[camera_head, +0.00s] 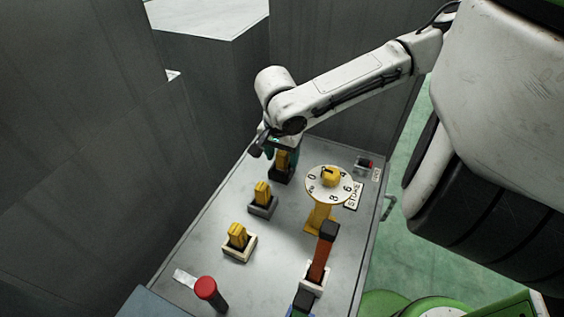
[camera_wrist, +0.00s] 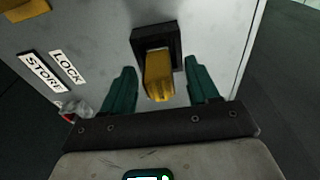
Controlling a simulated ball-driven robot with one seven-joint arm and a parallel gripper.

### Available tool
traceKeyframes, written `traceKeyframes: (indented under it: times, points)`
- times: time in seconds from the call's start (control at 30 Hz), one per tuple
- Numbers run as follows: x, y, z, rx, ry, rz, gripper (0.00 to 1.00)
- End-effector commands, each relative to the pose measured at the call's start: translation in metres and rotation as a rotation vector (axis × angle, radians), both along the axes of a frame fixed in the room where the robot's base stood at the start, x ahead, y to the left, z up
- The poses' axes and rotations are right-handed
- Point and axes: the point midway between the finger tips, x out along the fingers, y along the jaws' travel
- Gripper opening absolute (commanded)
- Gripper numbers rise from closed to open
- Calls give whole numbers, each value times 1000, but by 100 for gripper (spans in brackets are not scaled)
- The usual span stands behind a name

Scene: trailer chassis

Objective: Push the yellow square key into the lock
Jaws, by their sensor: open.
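A yellow square key (camera_wrist: 158,75) stands in a black socket (camera_wrist: 142,36) in the wrist view. My gripper (camera_wrist: 160,66) is open, with one green finger on each side of the key and a visible gap to both. In the head view the same key (camera_head: 282,159) is at the far end of the grey panel, in its black socket (camera_head: 281,175), partly hidden by my gripper (camera_head: 272,152). LOCK (camera_wrist: 68,67) and STORE (camera_wrist: 40,72) labels lie left of the socket in the wrist view.
Two more yellow keys (camera_head: 262,193) (camera_head: 238,235) stand in sockets nearer on the panel (camera_head: 205,245). A numbered dial (camera_head: 318,190) on a yellow post, a red-and-black lever (camera_head: 322,258) and a red knob (camera_head: 206,288) also rise from it. Dark walls (camera_head: 100,110) border the left.

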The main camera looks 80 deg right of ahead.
Motion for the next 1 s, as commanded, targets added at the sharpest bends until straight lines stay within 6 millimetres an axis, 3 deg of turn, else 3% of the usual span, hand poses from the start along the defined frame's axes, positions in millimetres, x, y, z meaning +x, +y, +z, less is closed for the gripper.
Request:
traceKeyframes:
  times: [0.13,0.77,1.0]
  points:
    - [0,0,0,0,0,0,59]
    - [0,0,1,0,0,0,0]
    - [0,0,2,-1,-1,0,0]
